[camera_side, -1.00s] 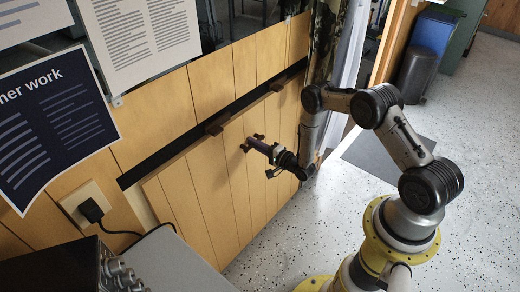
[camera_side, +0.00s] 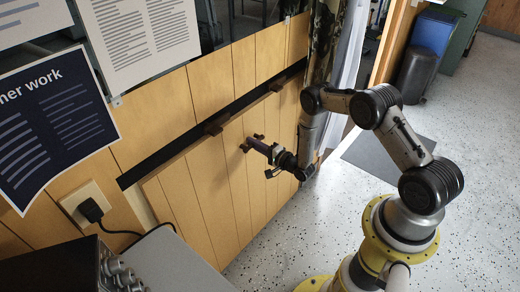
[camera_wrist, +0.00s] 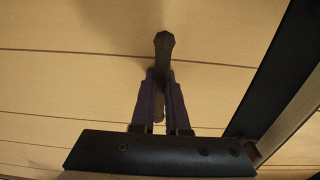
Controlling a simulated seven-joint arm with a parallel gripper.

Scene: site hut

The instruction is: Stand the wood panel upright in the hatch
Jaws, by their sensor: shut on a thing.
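The wood panel (camera_side: 207,190) is a light board with dark vertical grooves. In the side view it stands nearly upright against the wall; whether it leans a little I cannot tell. A dark strip of the hatch (camera_side: 150,160) shows along its top edge. My gripper (camera_side: 252,144) is shut on a dark handle (camera_wrist: 163,45) on the panel's face. In the wrist view the two fingers (camera_wrist: 160,100) close around the handle, with the grooved board behind.
Two brown blocks, one a wooden catch (camera_side: 216,125), sit along the dark strip above the panel. A grey case (camera_side: 170,262) and a socket with a black plug (camera_side: 91,209) are at the lower left. Speckled floor (camera_side: 290,240) is clear right of the panel.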

